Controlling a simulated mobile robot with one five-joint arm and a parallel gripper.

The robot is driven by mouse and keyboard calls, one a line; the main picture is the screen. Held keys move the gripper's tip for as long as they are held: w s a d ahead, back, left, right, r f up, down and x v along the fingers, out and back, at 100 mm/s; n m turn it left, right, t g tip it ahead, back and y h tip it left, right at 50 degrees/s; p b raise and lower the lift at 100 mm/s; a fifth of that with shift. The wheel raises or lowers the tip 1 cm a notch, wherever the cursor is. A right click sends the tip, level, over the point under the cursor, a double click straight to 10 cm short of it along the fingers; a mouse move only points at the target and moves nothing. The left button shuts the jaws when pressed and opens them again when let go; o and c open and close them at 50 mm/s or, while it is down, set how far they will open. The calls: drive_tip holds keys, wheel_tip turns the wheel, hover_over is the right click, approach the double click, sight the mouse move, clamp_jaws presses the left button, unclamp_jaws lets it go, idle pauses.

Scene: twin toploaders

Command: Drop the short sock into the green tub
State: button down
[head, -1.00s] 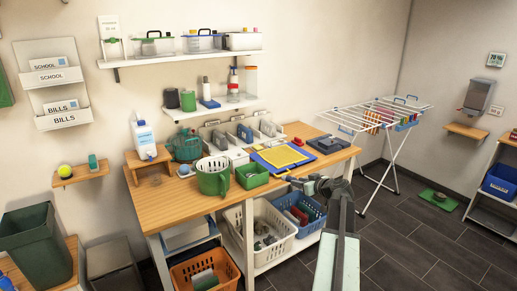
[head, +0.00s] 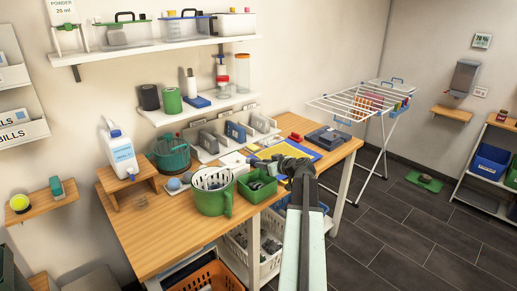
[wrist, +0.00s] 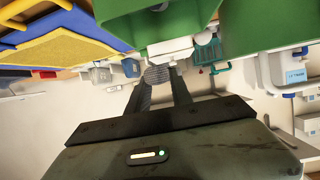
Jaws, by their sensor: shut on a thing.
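My gripper (head: 252,162) reaches left over the workbench, just above and behind a square green tub (head: 262,197). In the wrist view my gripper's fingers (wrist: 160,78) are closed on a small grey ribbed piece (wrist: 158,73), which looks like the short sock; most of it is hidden. The square green tub is open-topped with something dark inside. A round green container (head: 213,203) with a handle and white lattice inside stands to its left. Large green walls (wrist: 250,28) loom close in the wrist view; I cannot tell which container each belongs to.
The workbench (head: 160,235) also bears a teal basket (head: 170,153), a white bottle (head: 118,153) on a wooden stand, upright dividers and a blue and yellow mat. Shelves (head: 150,50) hang above. An orange basket (head: 210,278) is below. The floor to the right is mostly clear.

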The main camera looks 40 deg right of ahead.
drive_tip(key=shift+w, duration=0.2)
wheel_tip(320, 180, up, 6)
drive_tip(key=s+p, duration=0.2)
drive_tip(key=p, duration=0.4)
wheel_tip(320, 180, down, 6)
drive_tip(key=b, duration=0.6)
drive_tip(key=shift+f+b, duration=0.2)
drive_tip(key=shift+b, duration=0.1)
drive_tip(key=c, duration=1.1)
unclamp_jaws()
drive_tip(key=shift+o, duration=0.2)
